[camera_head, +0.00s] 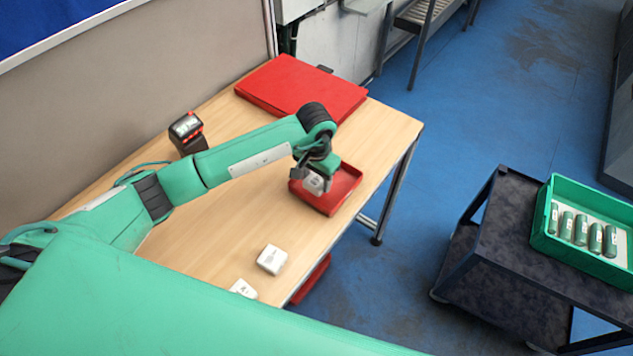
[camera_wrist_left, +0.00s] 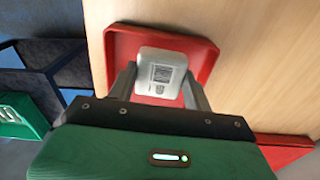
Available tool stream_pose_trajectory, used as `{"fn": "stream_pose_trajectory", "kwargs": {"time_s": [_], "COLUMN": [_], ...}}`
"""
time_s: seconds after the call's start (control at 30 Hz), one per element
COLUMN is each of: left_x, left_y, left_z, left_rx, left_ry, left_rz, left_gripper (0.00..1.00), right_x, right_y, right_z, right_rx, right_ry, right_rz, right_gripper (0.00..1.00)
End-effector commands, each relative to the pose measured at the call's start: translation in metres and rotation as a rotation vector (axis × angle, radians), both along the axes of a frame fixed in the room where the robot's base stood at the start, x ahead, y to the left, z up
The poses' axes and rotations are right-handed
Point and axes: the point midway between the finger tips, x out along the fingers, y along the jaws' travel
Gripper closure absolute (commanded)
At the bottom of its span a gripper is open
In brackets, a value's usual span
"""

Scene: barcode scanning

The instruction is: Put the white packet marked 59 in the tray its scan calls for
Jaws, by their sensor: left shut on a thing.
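My left gripper (camera_head: 314,183) is shut on a white packet (camera_head: 315,183) and holds it over the red tray (camera_head: 352,198) at the table's right edge. In the left wrist view the white packet (camera_wrist_left: 160,72) sits between the two fingers, its barcode label facing the camera, with the red tray (camera_wrist_left: 112,38) behind it. I cannot read a number on it. The scanner (camera_head: 187,130) stands at the left back of the table with a red light. My right gripper is not in view.
Two other white packets lie near the table's front, one at the edge (camera_head: 272,259) and one partly hidden by my arm (camera_head: 243,288). Another red tray (camera_head: 312,279) shows at the front edge. A large red panel (camera_head: 300,85) lies at the back. A dark cart holds a green crate (camera_head: 545,240).

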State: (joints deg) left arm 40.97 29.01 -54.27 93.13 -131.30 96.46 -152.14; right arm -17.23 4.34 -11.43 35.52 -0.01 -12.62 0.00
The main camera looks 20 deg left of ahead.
Motion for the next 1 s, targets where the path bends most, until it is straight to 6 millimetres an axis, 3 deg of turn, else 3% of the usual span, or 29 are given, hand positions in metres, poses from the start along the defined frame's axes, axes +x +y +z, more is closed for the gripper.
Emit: {"fn": "stream_pose_trajectory", "kwargs": {"time_s": [0.27, 0.63, 0.67, 0.73, 0.77, 1.0], "left_x": [-0.001, 0.0, 0.0, 0.0, 0.0, 0.0], "left_y": [0.0, 0.0, 0.0, 0.0, 0.0, 0.0], "left_z": [-0.033, -0.039, -0.038, -0.038, -0.038, -0.037], "left_rx": [-0.001, 0.0, 0.0, 0.0, 0.0, 0.0], "left_ry": [0.004, 0.0, 0.001, 0.001, 0.001, 0.001], "left_rz": [0.0, -0.001, -0.001, 0.0, -0.001, -0.001], "left_gripper": [0.76, 0.76, 0.46, 0.32, 0.28, 0.28], "right_x": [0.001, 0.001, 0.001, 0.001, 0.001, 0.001], "right_y": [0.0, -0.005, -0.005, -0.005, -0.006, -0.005], "right_z": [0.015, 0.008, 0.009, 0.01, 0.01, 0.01], "right_rx": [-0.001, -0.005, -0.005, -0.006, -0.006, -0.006], "right_ry": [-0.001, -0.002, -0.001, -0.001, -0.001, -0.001], "right_rz": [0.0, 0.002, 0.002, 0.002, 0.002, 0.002], "right_gripper": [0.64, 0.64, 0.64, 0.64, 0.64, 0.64]}}
